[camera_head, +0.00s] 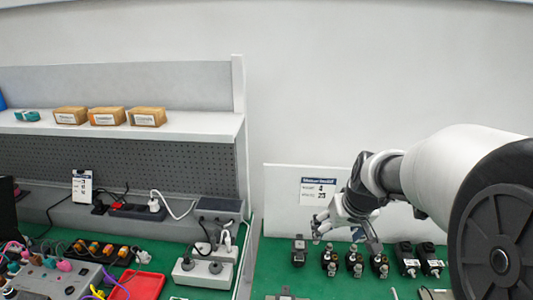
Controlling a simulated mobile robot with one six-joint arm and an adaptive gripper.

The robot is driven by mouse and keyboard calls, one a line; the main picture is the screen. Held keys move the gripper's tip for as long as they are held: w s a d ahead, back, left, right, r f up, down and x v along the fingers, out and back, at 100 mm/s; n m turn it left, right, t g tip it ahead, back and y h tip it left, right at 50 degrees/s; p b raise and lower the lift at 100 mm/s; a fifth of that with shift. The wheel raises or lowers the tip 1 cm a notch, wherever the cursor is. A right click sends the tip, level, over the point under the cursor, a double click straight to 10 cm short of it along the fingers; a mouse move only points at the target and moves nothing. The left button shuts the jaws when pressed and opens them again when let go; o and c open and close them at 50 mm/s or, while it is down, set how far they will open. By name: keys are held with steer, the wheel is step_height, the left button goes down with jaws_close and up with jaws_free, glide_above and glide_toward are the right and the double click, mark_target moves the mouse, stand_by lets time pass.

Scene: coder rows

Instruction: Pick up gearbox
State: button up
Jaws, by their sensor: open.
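My gripper (346,238) hangs over the green bench at the right, fingers spread apart and pointing down, with nothing seen between them. Below it stands a row of small dark units with metallic tops (354,263). A dark block (299,251) stands apart at the row's left end. Two black units with white labels (408,261) stand at its right end. I cannot tell for certain which of these is the gearbox. The gripper appears above and behind the middle units; contact is not clear.
A white panel with a label sign (318,190) stands behind the row. A divider separates the left bench, with a white power strip (203,272), red tray (136,286) and grey control box (57,278). Cardboard boxes (147,117) sit on a shelf.

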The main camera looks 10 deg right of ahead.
steer(key=w+d+f+m+p, duration=0.1)
steer(key=w+d+f, duration=0.5)
steer(key=d+f, duration=0.25)
steer(key=h+p, duration=0.1)
glide_toward(356, 259)
steer(key=f, duration=0.1)
steer(key=w+f+b, duration=0.1)
steer(key=f+b, duration=0.1)
steer(key=shift+w+m, duration=0.3)
steer(key=shift+b+x, duration=0.95)
steer(key=shift+x, duration=1.95)
steer(key=shift+s, duration=0.25)
steer(key=shift+d, duration=0.1)
steer(key=c, duration=1.2)
